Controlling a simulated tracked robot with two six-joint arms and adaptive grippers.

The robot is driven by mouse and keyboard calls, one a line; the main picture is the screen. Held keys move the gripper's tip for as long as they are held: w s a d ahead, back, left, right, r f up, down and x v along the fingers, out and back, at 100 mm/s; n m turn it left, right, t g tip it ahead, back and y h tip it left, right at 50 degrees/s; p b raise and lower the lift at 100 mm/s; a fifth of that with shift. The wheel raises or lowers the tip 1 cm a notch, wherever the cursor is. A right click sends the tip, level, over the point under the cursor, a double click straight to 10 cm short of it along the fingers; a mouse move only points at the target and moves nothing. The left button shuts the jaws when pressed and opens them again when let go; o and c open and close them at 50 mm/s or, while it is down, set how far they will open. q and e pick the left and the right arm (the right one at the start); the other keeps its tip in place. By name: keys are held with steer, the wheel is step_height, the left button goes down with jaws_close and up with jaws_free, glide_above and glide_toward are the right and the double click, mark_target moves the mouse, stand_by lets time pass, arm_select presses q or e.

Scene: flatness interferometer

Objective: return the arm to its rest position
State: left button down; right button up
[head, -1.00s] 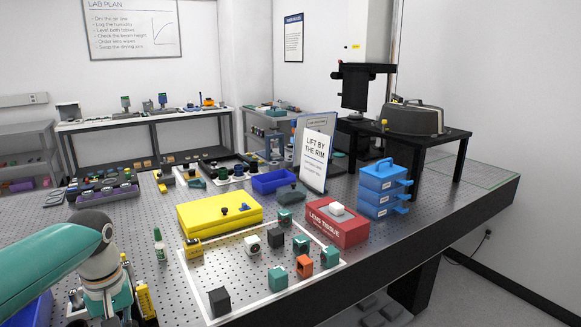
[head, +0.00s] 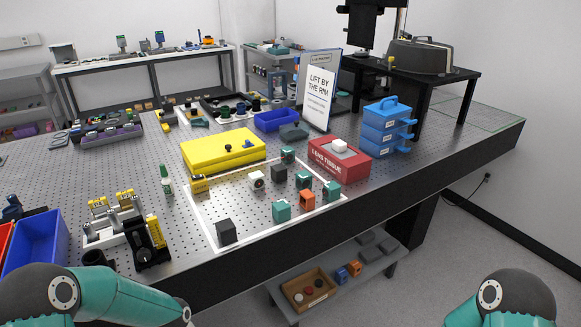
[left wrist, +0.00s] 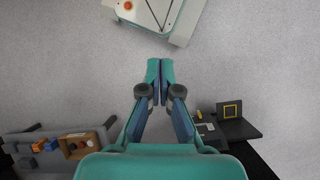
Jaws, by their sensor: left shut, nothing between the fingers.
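My left arm (head: 110,296) lies across the bottom left of the head view, in front of the table's near edge. Its gripper is out of that view. In the left wrist view, my left gripper (left wrist: 160,68) has its two fingers together, with nothing between them, over bare grey floor. My right arm (head: 505,300) shows only as a link at the bottom right of the head view, and its gripper is out of sight.
The perforated table (head: 380,195) holds a yellow case (head: 215,157), a red lens tissue box (head: 338,160), blue drawers (head: 383,139) and small cubes inside a white outline. A blue bin (head: 38,243) stands near my left arm. A lower shelf carries a wooden tray (head: 322,301).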

arm_select(q)
steer(key=s+d+f+m+t+h, duration=0.1)
steer(key=s+d+f+t, duration=0.4)
steer(key=d+f, duration=0.1)
steer(key=shift+s+d+f+m, duration=0.2)
steer(key=shift+s+f+m, duration=0.15)
steer(key=shift+f, duration=0.25)
stand_by(0.4)
